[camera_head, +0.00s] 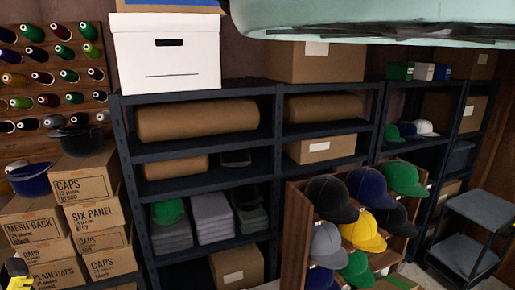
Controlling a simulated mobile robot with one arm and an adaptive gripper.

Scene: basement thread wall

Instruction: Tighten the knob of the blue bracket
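I cannot make out a blue bracket or its knob in the head view. A flat blue edge (168,8) shows above the white box at the top, cut off by the frame; I cannot tell what it belongs to. My gripper is not recognisable in this view, so its place relative to the bracket is hidden.
Dark metal shelves (205,93) hold brown rolls, folded cloth and a white box (165,55). A cap rack (296,235) stands in front at right. Cap cartons (85,180) stack at left below thread spools (52,75). A grey cart (480,212) stands far right. A large pale teal shape (380,18) blocks the top right.

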